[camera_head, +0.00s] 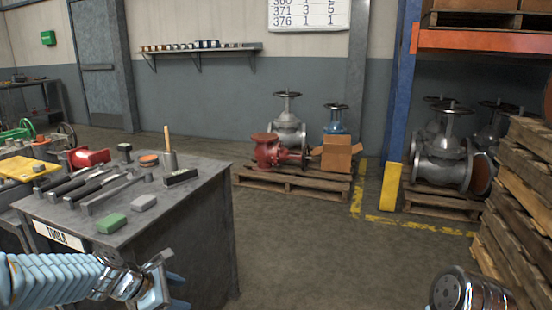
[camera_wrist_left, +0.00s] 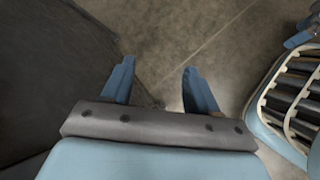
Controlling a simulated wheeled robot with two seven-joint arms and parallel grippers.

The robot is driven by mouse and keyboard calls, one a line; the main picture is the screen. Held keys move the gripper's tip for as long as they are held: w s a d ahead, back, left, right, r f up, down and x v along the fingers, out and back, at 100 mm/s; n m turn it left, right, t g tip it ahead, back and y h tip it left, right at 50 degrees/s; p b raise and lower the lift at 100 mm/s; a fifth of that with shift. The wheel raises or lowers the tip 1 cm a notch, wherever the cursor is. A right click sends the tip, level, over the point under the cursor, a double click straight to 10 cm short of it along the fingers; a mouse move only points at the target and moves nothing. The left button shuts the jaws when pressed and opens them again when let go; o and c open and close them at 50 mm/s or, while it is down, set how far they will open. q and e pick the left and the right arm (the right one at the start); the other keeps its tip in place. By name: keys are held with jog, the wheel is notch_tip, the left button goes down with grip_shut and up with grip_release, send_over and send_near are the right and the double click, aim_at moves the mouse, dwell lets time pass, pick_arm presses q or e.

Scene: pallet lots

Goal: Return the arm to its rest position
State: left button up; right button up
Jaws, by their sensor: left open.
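My left arm comes in from the lower left in the head view, pale blue and ribbed, with a metal wrist. My left gripper (camera_head: 165,285) is low in front of the tool bench, close to its front right side and below its top. In the left wrist view the two blue fingers (camera_wrist_left: 158,72) stand apart with nothing between them, over bare concrete floor. A rounded metal part at the bottom right of the head view appears to be my right arm; its gripper does not show.
The tool bench (camera_head: 205,185) carries tools, a green block (camera_head: 111,223) and a grey block (camera_head: 144,203). Pallets with valves (camera_head: 290,185) stand at the back. Stacked pallets (camera_head: 520,190) are at the right. The floor (camera_head: 320,250) between is clear.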

pick_arm(q)
jog(key=s+d+f+m+g+y+p, duration=0.1)
jog(key=s+f+m, duration=0.15)
jog(key=f, duration=0.45)
jog(key=s+d+f+m+g+y, duration=0.1)
jog(key=s+d+f+m+g, duration=0.15)
jog(key=f, duration=0.35)
jog(key=s+d+f+m+g+p, duration=0.1)
jog(key=s+d+f+m, duration=0.2)
jog(key=s+f+m, duration=0.4)
jog(key=s+d+f+m+g+p, duration=0.1)
jog(key=s+d+f+m, duration=0.3)
jog(key=s+f+m, duration=0.2)
jog(key=s+f, duration=0.1)
jog(key=s, duration=0.1)
jog(key=shift+s+d+f+m, duration=0.25)
jog(key=shift+s+f+m, duration=0.05)
jog(key=shift+f+m, duration=0.1)
